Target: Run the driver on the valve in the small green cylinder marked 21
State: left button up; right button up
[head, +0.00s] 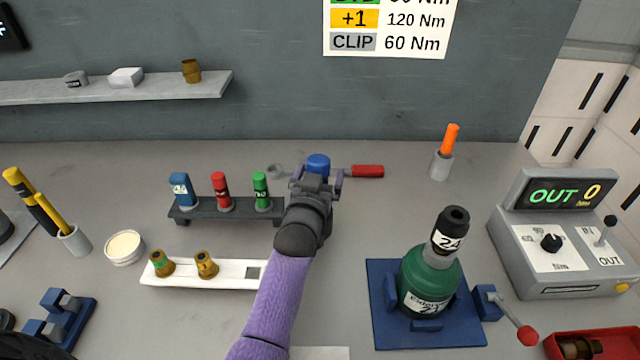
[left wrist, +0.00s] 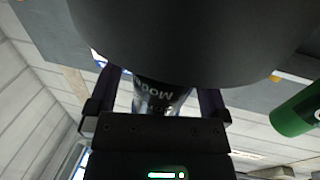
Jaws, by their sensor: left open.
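The small green cylinder (head: 426,272) stands upright in a blue clamp base (head: 385,310) at right; its label reads 21. A black and grey piece (head: 453,226) marked 24 sits on its top, and no valve shows beneath it. My left gripper (head: 317,180) is open at the middle of the bench, around or just in front of a blue-topped thing (head: 318,161), perhaps the driver. In the left wrist view a dark labelled body (left wrist: 162,95) stands between the open fingers; I cannot tell if they touch it. My right gripper is not in view.
A dark rack (head: 228,216) with blue, red and green pieces stands left of my arm, with a white tray (head: 212,275) of brass valves nearer. A red-handled tool (head: 367,171) lies behind. The control box (head: 555,240) reads OUT 0. A red bin (head: 610,342) is at front right.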

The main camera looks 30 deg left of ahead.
pick_arm(q)
jog(key=shift+s+d+r, duration=0.3)
jog(key=shift+s+r, duration=0.05)
jog(key=shift+s, duration=0.25)
jog(key=shift+c, duration=2.1)
jog(key=shift+w+a+f, duration=0.1)
jog(key=shift+w+f, duration=0.05)
jog(key=shift+c, duration=1.1)
grip_shut()
